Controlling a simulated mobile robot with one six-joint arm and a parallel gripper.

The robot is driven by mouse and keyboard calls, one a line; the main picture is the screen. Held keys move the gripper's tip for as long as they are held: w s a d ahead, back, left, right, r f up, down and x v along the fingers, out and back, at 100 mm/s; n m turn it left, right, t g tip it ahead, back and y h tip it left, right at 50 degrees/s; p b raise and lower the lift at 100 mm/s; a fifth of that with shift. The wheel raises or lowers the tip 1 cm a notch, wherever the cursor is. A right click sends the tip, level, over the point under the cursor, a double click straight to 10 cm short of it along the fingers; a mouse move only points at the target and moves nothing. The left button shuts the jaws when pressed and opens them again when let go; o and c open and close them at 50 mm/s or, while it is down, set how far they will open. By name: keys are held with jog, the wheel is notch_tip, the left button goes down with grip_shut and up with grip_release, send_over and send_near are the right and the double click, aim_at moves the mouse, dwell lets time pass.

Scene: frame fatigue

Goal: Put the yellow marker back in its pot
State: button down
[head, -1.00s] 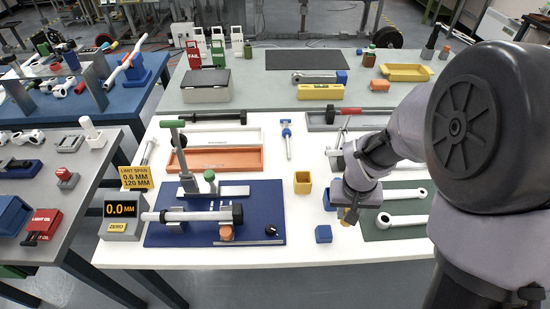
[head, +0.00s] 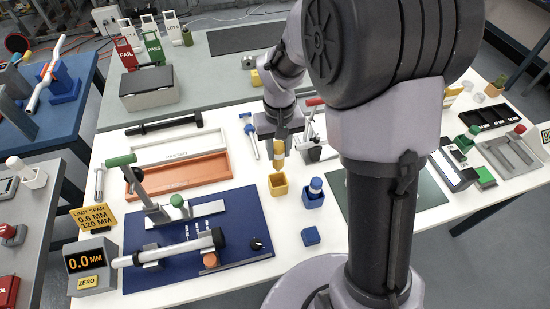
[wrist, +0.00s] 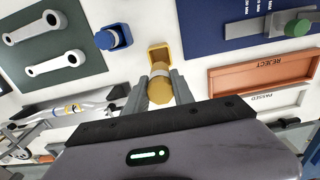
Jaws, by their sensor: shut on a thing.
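The yellow marker (head: 279,157) is held in my gripper (head: 278,150), pointing down. The yellow pot (head: 279,184) stands on the white table right below it in the head view. In the wrist view my gripper (wrist: 161,90) is shut on the marker (wrist: 160,88), whose round end faces the camera, and the yellow pot (wrist: 158,51) shows just beyond it. The marker's lower tip is at or just above the pot's mouth; I cannot tell whether it is inside.
A blue pot (head: 314,196) with a blue marker stands close to the right of the yellow pot. A small blue block (head: 310,236) lies in front. The blue mat with the gauge fixture (head: 178,210) is to the left, and the orange reject tray (head: 180,175) behind it.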

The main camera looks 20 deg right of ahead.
aim_at(278, 171)
jog(key=shift+s+r, duration=0.1)
jog(key=shift+s, duration=0.2)
jog(key=shift+f, duration=0.25)
notch_tip(278, 171, down, 9)
jog(key=b, duration=0.3)
jog(key=shift+f+b, duration=0.1)
jog(key=shift+b, duration=0.3)
jog(key=shift+f, duration=0.2)
jog(key=c, duration=1.1)
grip_release()
